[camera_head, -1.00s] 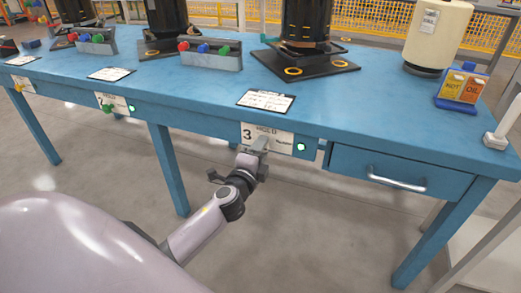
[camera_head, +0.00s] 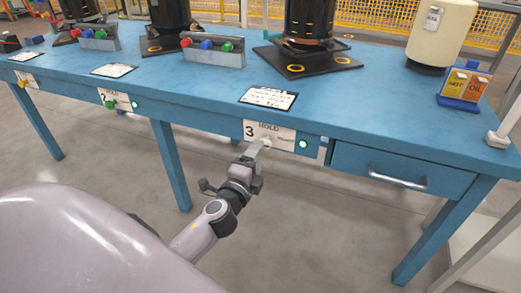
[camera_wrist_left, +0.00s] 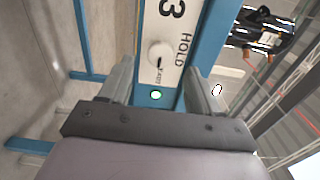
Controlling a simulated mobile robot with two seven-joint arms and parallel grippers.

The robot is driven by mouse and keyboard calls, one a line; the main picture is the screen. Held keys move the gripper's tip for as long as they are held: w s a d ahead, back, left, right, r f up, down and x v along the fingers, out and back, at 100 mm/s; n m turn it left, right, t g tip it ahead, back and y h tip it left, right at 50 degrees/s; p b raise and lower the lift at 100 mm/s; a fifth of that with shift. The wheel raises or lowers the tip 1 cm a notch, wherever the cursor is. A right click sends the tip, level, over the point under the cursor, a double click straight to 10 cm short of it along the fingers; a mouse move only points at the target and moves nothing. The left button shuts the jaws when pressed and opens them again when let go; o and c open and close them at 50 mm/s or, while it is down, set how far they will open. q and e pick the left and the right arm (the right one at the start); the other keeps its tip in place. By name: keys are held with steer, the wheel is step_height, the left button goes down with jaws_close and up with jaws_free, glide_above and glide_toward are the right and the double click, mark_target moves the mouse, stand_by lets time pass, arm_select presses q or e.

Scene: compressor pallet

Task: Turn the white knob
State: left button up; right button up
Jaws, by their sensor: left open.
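The white knob (camera_wrist_left: 160,54) is on the number 3 HOLD plate (camera_wrist_left: 166,18), on the blue table's front edge. In the left wrist view it shows round, with a small dark mark, between my two fingers. In the head view my left gripper (camera_head: 256,149) is in front of the same plate (camera_head: 284,138) and partly covers the knob. In the left wrist view the fingers of my left gripper (camera_wrist_left: 158,76) are apart, one on each side of the knob. I cannot tell whether they touch it. My right gripper is not in view.
A green light (camera_head: 303,144) glows right of the knob. A drawer (camera_head: 400,170) with a metal handle is further right. Plates with a green knob (camera_head: 111,104) and a yellow knob (camera_head: 22,84) are to the left. The floor in front is clear.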

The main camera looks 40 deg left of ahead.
arm_select(q)
steer(key=shift+v, duration=1.1)
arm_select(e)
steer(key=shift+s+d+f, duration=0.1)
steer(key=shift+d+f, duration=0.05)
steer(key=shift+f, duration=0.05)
